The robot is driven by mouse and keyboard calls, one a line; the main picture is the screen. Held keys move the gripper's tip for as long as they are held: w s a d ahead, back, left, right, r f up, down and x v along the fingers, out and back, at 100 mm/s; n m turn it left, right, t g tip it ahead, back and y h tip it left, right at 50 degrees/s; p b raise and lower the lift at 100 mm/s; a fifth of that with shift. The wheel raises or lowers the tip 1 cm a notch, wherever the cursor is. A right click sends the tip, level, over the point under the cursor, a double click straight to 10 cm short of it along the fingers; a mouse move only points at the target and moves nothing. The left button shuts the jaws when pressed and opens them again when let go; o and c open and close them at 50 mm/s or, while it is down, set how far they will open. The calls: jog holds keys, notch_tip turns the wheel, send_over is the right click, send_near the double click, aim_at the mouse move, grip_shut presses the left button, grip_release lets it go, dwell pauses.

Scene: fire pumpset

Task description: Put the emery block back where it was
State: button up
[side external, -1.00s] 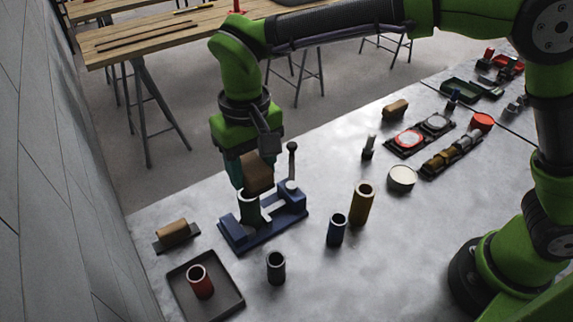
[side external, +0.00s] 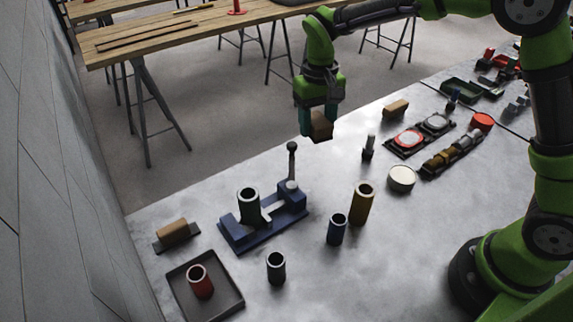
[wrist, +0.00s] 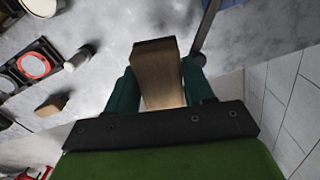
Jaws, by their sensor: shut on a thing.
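My gripper (side external: 318,114) is shut on a brown block, taken as the emery block (side external: 321,127), and holds it in the air near the bench's far edge. In the wrist view the emery block (wrist: 158,75) sits between the two green fingers. A similar brown block (side external: 396,107) lies on the bench to the right; it also shows in the wrist view (wrist: 51,105). Another brown block (side external: 173,231) rests on a dark plate at the left. The pictures do not show which spot the held block came from.
A blue clamp fixture (side external: 275,222) with an upright lever holds a dark green tube (side external: 248,207). Blue (side external: 337,230), yellow (side external: 361,205) and black (side external: 276,268) tubes stand nearby. A red tube (side external: 200,283) stands in a dark tray (side external: 232,304). A small upright bottle (side external: 368,147) stands at right.

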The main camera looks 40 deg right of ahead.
send_over(328, 164)
jog(key=f, duration=0.2)
notch_tip(328, 164, down, 10)
jog(key=shift+f+n, duration=0.25)
jog(key=shift+n, duration=0.95)
jog(key=o, duration=0.9)
jog(key=shift+f, duration=0.15)
jog(key=shift+o, duration=0.2)
